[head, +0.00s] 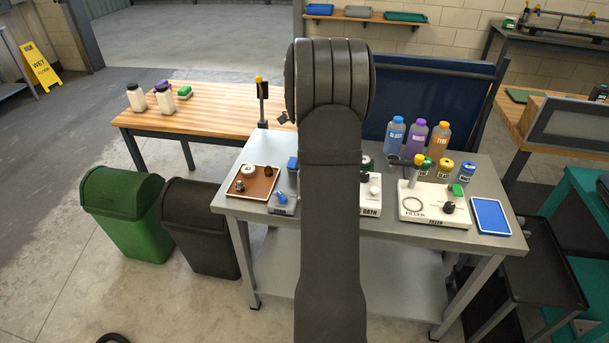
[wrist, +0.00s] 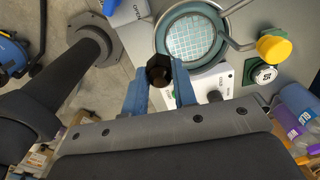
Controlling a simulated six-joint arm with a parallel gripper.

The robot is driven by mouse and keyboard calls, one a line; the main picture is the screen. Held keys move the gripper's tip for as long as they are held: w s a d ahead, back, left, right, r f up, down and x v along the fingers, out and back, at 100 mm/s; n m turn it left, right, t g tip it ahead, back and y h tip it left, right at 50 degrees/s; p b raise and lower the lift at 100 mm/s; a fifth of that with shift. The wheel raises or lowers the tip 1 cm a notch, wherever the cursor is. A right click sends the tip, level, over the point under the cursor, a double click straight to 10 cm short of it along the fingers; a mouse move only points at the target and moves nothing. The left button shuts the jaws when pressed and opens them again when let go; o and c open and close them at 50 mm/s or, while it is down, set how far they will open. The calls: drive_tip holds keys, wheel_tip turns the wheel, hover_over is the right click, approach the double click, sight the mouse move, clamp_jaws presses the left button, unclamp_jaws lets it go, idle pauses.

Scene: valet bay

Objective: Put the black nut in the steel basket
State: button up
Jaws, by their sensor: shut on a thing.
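The black nut (wrist: 159,66) is a dark hexagonal ring held between the blue fingertips of my gripper (wrist: 158,82) in the wrist view. My gripper is shut on it. The steel basket (wrist: 193,42) is a round mesh dish with a rim, just beyond and to the right of the nut in the picture. The nut appears apart from the mesh; its height above the basket is hard to judge. In the head view my own arm hides the gripper, the nut and most of the basket area.
In the head view, a brown tray (head: 262,178) with small parts lies on the grey bench (head: 237,207).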

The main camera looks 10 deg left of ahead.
drive_tip(key=d+r, duration=0.4)
drive_tip(key=d, duration=0.8)
drive_tip(key=shift+n, duration=0.3)
drive_tip(key=w+a+f, duration=0.1)
drive_tip(key=a+f, duration=0.1)
drive_tip(key=a, duration=0.1)
drive_tip(key=w+a+f, duration=0.2)
drive_tip(key=a, duration=0.2)
drive_tip(key=w+a+f, duration=0.1)
drive_tip(key=a+f, duration=0.2)
drive_tip(key=shift+w+a, duration=0.35)
drive_tip(key=shift+w, duration=0.05)
drive_tip(key=shift+a+f, duration=0.1)
drive_tip(key=shift+f, duration=1.9)
drive_tip(key=shift+f, duration=0.15)
drive_tip(key=o, duration=1)
wheel_tip(320, 180, up, 12)
drive_tip(key=shift+r, duration=0.2)
